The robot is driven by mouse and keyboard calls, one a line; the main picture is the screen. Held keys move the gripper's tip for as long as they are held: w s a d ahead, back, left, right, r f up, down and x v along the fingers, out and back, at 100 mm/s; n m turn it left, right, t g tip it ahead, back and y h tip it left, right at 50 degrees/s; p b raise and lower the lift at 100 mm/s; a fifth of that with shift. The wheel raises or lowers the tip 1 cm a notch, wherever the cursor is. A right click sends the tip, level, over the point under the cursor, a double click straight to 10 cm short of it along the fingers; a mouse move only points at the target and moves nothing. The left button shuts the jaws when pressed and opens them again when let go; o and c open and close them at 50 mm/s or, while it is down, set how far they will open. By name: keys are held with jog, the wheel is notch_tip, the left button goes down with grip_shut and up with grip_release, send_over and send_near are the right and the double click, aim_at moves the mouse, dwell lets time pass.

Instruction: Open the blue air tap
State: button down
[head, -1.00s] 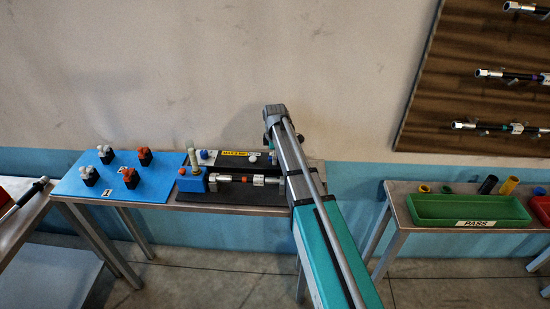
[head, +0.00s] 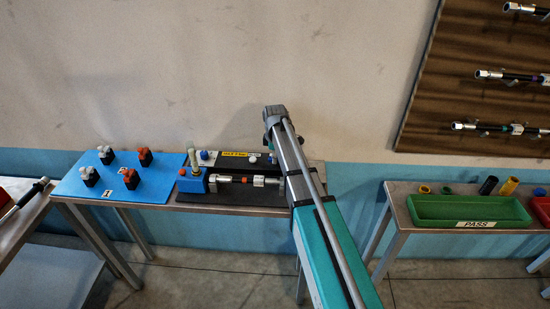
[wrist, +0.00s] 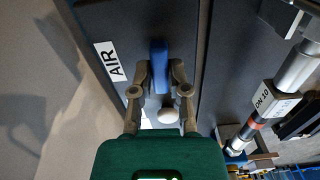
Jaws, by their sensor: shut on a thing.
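The blue air tap handle (wrist: 159,64) shows in the wrist view as a blue bar. It lies lengthwise between the fingers of my gripper (wrist: 160,74), which is shut on it. A white label reading AIR (wrist: 107,62) is on the dark panel just left of the handle. A white round knob (wrist: 167,116) sits just below the handle, between the gripper's linkages. In the head view my arm reaches the right end of the bench fixture, and the fingers and most of the tap are hidden behind the arm.
A metal fitting with a DN 10 tag (wrist: 280,104) lies right of the gripper. On the bench are a blue block (head: 192,182) and a blue mat (head: 80,182) with several small valves. A green PASS tray (head: 440,209) stands on the right table. The wall is close behind.

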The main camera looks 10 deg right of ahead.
jog(key=m, duration=1.3)
jog(key=shift+m, duration=2.1)
jog(key=c, duration=0.6)
grip_release()
jog(key=shift+n, duration=0.4)
